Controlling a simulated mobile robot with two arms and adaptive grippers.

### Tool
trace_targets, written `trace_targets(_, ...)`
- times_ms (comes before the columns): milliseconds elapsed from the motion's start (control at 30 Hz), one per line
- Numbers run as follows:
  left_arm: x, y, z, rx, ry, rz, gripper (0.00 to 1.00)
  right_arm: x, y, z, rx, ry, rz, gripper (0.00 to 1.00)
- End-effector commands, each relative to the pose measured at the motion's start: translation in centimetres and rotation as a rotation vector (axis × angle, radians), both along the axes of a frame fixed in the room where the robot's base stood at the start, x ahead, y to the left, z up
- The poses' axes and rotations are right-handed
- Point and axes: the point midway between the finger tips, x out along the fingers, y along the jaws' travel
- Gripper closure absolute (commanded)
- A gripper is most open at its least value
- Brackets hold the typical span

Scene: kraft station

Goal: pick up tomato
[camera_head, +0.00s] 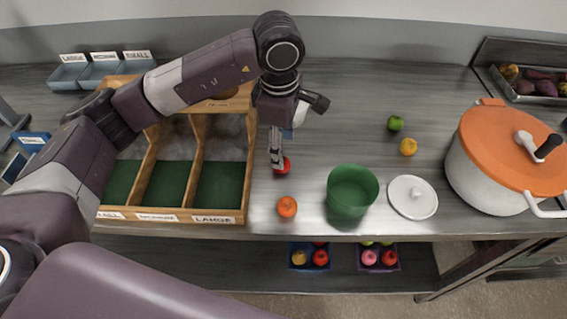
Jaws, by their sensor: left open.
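A small red round tomato (284,167) lies on the grey counter, just right of the wooden sorting box. My left gripper (276,162) reaches down from above with its fingers at the tomato's left and upper side. It is open. The fingers hide part of the tomato, and I cannot tell whether they touch it. My right gripper is not in view.
An orange fruit (287,207), a green bowl (352,192) and a white lid (413,197) stand near the front edge. A lime (395,123) and a yellow-orange fruit (408,147) lie farther back. A big orange-lidded pot (480,175) stands right. The wooden box (247,175) borders the left.

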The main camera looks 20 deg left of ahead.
Motion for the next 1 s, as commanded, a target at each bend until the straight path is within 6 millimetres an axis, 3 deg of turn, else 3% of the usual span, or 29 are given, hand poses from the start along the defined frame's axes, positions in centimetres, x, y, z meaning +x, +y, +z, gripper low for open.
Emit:
trace_targets(333, 0.4, 0.3, -4.0, 0.000, 0.006, 0.001, 0.48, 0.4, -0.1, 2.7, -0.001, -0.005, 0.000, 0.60)
trace_targets(500, 0.7, 0.2, -6.3, 0.000, 0.003, 0.000, 0.48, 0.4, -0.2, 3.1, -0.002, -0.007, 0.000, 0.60)
trace_targets(767, 0.8, 0.2, -6.7, 0.000, 0.000, -0.001, 0.48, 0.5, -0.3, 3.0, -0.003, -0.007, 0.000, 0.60)
trace_targets(1000, 0.8, 0.2, -6.7, -0.001, 0.000, -0.001, 0.73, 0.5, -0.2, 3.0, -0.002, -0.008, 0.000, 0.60)
